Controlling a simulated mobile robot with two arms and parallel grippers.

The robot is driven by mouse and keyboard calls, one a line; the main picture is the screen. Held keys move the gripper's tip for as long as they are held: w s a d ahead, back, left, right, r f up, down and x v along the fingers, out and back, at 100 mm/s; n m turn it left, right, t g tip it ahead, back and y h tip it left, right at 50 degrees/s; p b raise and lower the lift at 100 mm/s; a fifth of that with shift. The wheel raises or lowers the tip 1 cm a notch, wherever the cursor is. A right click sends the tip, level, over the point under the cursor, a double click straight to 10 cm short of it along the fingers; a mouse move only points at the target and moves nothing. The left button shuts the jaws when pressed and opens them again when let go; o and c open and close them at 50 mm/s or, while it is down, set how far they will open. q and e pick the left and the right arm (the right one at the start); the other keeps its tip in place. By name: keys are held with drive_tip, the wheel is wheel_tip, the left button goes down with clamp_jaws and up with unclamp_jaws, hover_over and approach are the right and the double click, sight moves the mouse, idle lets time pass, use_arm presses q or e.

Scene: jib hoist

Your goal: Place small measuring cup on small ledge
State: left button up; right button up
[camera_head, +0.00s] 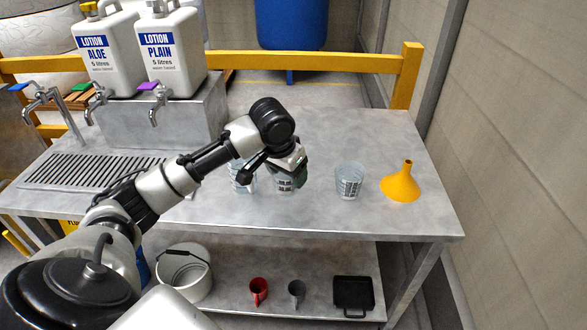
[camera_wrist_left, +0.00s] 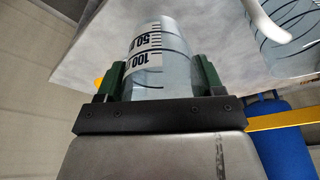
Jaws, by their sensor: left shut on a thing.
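My left gripper (camera_head: 291,172) is over the worktable and shut on a clear measuring cup (camera_head: 285,184) with printed markings. In the left wrist view this cup (camera_wrist_left: 158,52) sits between the two green fingers, with "50" and "100" readable on its label. I cannot tell whether its base touches the tabletop. A second clear cup (camera_head: 241,181) stands just left of it, partly hidden by my arm. A third clear cup (camera_head: 348,183) stands to the right, apart from the gripper. I cannot tell which surface is the small ledge. My right gripper is not in view.
A yellow funnel (camera_head: 402,184) stands on the worktable (camera_head: 375,133) at right. Lotion canisters (camera_head: 171,50) stand on a metal block (camera_head: 204,109) with taps behind my arm. A lower shelf (camera_head: 235,293) holds a white bucket (camera_head: 190,276), red and grey jugs, and a black tray (camera_head: 354,294).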

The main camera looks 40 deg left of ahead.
use_arm(q)
drive_tip(key=shift+s+d+r, duration=0.15)
drive_tip(key=shift+s+r, duration=0.25)
drive_tip(key=shift+s, duration=0.25)
drive_tip(key=s+d+f, duration=0.1)
drive_tip(key=s+d, duration=0.3)
drive_tip(key=d, duration=0.1)
drive_tip(key=s+d+f, duration=0.1)
drive_tip(key=s+d, duration=0.3)
drive_tip(key=d, duration=0.1)
drive_tip(key=s+d+f, duration=0.1)
drive_tip(key=s+d, duration=0.3)
drive_tip(key=d, duration=0.1)
drive_tip(key=shift+s+d+f, duration=0.25)
drive_tip(key=shift+s, duration=0.1)
drive_tip(key=shift+c, duration=0.5)
